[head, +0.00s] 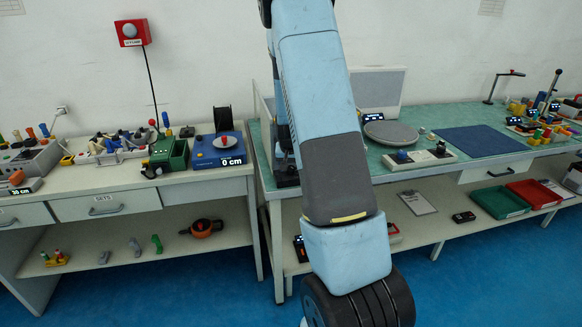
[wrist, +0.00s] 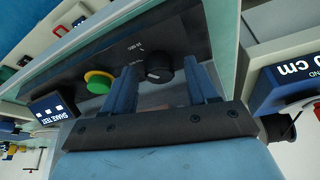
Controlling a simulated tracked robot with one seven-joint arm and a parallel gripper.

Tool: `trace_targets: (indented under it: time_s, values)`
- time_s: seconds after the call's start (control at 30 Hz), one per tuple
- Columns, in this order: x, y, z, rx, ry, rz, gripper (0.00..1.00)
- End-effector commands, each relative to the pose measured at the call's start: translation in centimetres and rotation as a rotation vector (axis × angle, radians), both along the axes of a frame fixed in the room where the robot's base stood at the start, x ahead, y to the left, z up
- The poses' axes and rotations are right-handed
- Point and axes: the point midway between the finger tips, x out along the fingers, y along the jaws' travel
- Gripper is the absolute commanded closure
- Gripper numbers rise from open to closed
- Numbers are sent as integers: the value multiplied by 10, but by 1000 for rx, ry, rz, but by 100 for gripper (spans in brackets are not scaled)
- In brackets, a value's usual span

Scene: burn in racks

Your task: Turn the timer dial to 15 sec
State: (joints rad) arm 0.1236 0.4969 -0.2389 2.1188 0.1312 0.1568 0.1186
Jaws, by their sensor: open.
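The black round timer dial (wrist: 159,68) sits on a dark panel (wrist: 190,35) in the wrist view. Small white labels lie beside it, too small to read surely, and I cannot tell its setting. My gripper (wrist: 160,76) is open, its two blue fingers on either side of the dial with nothing clearly held. I cannot tell whether either finger touches the dial. In the head view my arm covers the area, and I cannot make out the dial there.
On the same panel are a green button with a yellow rim (wrist: 98,80) and a display reading SHAKE TEST (wrist: 52,108). A blue device reading 0 cm (head: 218,150) stands on the left bench. The right bench holds a grey round plate (head: 391,132) and a dark blue mat (head: 480,141).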

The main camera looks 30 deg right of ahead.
Motion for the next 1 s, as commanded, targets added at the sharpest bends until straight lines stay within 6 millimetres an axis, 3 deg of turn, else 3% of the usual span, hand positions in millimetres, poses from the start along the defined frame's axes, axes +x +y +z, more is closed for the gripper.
trace_targets:
  time_s: [0.23, 0.7, 1.0]
  values:
    - [-5, 4, 17, -1, -2, 1, 42]
    - [-30, 20, 89, 0, -2, 4, 42]
    - [-42, 27, 120, 0, -1, 0, 42]
